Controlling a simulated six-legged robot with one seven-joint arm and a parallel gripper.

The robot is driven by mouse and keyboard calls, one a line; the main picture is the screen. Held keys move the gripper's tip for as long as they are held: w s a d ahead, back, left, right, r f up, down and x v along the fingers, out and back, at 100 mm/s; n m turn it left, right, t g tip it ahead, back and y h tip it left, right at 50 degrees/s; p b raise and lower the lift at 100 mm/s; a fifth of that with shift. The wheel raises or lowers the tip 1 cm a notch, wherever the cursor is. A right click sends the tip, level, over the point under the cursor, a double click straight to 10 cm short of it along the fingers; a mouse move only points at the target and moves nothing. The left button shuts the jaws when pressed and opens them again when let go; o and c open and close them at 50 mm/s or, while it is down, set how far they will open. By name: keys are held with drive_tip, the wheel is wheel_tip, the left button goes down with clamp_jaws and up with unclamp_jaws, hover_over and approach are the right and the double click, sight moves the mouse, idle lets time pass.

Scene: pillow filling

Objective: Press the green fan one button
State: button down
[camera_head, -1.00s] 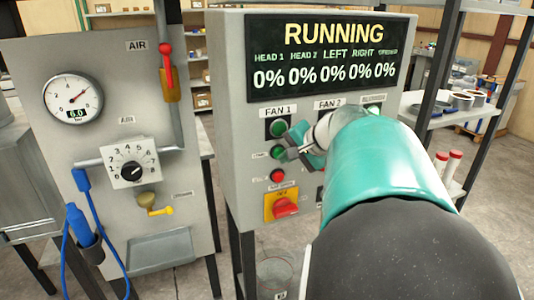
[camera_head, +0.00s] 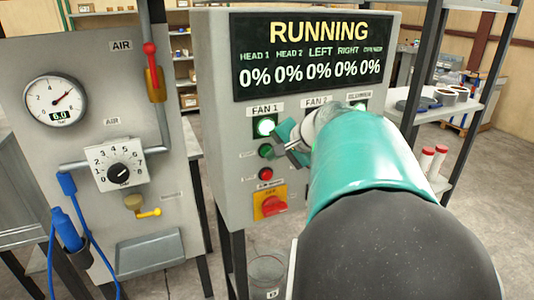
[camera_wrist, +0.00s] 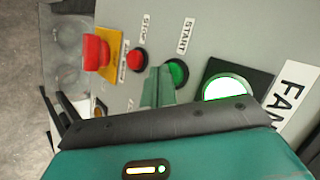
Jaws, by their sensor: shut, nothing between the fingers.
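The green fan one button (camera_head: 266,151) sits on the grey control panel, below the FAN 1 lamp. It also shows in the wrist view (camera_wrist: 177,73), beside the START label. The FAN 1 lamp (camera_head: 265,127) is lit bright white-green, and shows lit in the wrist view (camera_wrist: 228,90). My gripper (camera_head: 284,142) is shut and empty, its fingertips just right of the green button in the head view. In the wrist view the fingers (camera_wrist: 158,84) lie right beside the green button; I cannot tell whether they touch it.
The display (camera_head: 315,60) reads RUNNING with 0% values. The gauge panel (camera_head: 90,110) stands at the left, a shelf (camera_head: 466,120) at the right.

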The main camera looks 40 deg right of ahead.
drive_tip(key=shift+s+a, duration=0.2)
drive_tip(key=shift+s, duration=0.6)
drive_tip(key=shift+s, duration=0.1)
drive_tip(key=shift+s+a, duration=0.25)
drive_tip(key=shift+s, duration=0.5)
drive_tip(key=shift+s+a, duration=0.2)
drive_tip(key=shift+s, duration=0.6)
drive_tip(key=shift+s+a, duration=0.25)
drive_tip(key=shift+s, duration=0.5)
